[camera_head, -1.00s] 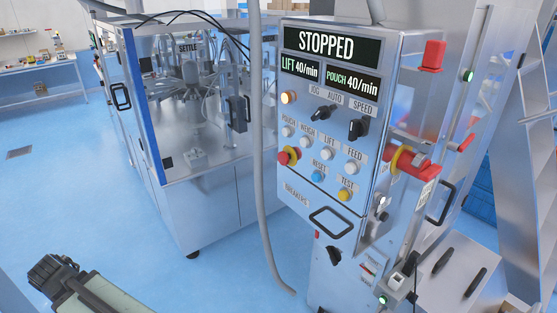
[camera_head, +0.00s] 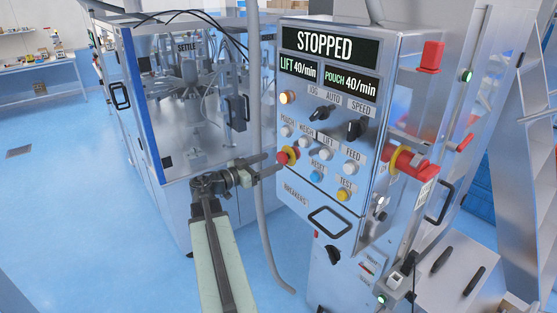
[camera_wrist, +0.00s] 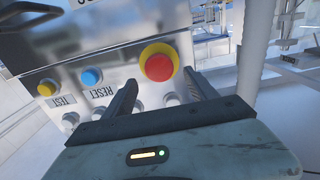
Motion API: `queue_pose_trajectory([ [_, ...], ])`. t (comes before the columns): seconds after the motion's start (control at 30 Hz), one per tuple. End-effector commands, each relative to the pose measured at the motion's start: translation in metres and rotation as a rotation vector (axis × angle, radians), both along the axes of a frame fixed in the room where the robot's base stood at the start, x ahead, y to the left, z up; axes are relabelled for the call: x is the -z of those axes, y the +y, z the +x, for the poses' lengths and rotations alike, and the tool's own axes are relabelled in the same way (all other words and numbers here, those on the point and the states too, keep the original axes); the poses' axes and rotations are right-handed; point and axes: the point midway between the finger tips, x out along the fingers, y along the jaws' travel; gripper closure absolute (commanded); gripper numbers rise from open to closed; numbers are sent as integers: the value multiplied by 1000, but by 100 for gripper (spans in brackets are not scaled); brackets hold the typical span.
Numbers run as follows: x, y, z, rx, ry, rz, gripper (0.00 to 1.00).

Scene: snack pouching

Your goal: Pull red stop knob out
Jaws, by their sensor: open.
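The red stop knob (camera_head: 283,158) with its yellow collar is on the left side of the control panel (camera_head: 296,215), below the POUCH button. My gripper (camera_head: 268,164) is just left of the knob, fingers pointing toward it. In the wrist view the red knob (camera_wrist: 159,67) sits on its yellow ring, beyond the fingertips and between their lines. My gripper (camera_wrist: 163,84) is open there and holds nothing. In the head view the near fingers come close to the knob; I cannot tell whether they touch it.
The blue RESET button (camera_head: 317,176) and yellow TEST button (camera_head: 345,195) are right of the knob. A grey hanging conduit (camera_head: 261,215) runs down close to my gripper. The glass-walled machine (camera_head: 195,110) stands behind. The display (camera_head: 327,44) reads STOPPED.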

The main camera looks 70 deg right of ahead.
Motion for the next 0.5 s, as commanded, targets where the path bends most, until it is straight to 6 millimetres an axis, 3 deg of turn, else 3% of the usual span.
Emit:
queue_pose_trajectory([
  [0.2,0,-31,-19,2,0,1,34],
  [0.5,0,-37,-24,1,0,2,34],
])
